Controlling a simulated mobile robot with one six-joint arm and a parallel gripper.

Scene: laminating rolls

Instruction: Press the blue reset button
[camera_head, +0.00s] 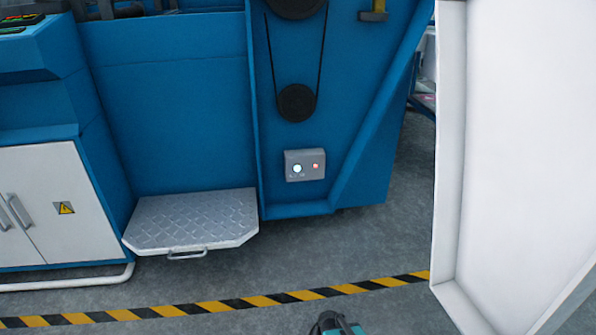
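A small grey control box (305,165) is mounted low on the blue machine's side panel. It carries a pale, whitish-green round button (297,168) on the left and a small red button (316,165) on the right. Tiny marks sit below the pale button, too small to read. I cannot make out a clearly blue button in this view. A dark and teal end part of my gripper (336,323) shows at the bottom edge, well below and apart from the box. Its fingers are cut off or hidden, so its opening cannot be told.
A metal tread-plate step (192,222) juts out left of the box. A yellow-black floor stripe (240,302) crosses in front of the machine. A large white panel (520,150) blocks the right side. A belt pulley (296,103) is above the box. Grey floor before the box is clear.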

